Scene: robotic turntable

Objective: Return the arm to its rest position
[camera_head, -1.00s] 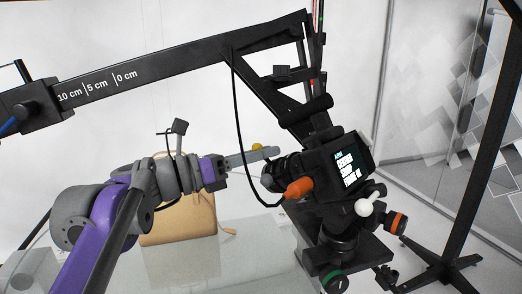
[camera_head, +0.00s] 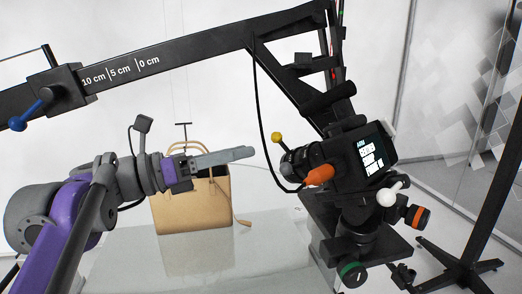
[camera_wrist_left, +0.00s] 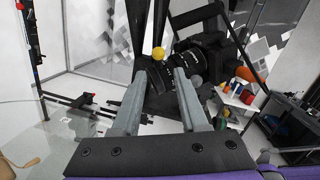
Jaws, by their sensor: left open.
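My left arm comes in from the left in the head view. Its gripper (camera_head: 240,155) points right, toward the black camera unit, with a visible gap between the fingertips and the unit. In the left wrist view the two grey fingers (camera_wrist_left: 160,85) stand apart with nothing between them, so the gripper is open and empty. The black camera unit (camera_head: 350,160) carries a small screen, an orange knob (camera_head: 319,175) and a yellow ball knob (camera_head: 276,137). It also shows beyond the fingers in the left wrist view (camera_wrist_left: 185,68). My right gripper is not in view.
A tan handbag (camera_head: 190,212) stands on the pale glossy table (camera_head: 240,260) behind my left arm. A black beam (camera_head: 190,55) with a centimetre scale runs above the arm. A black cable (camera_head: 262,120) hangs from it near the fingertips. A dark stand (camera_head: 455,265) is at the right.

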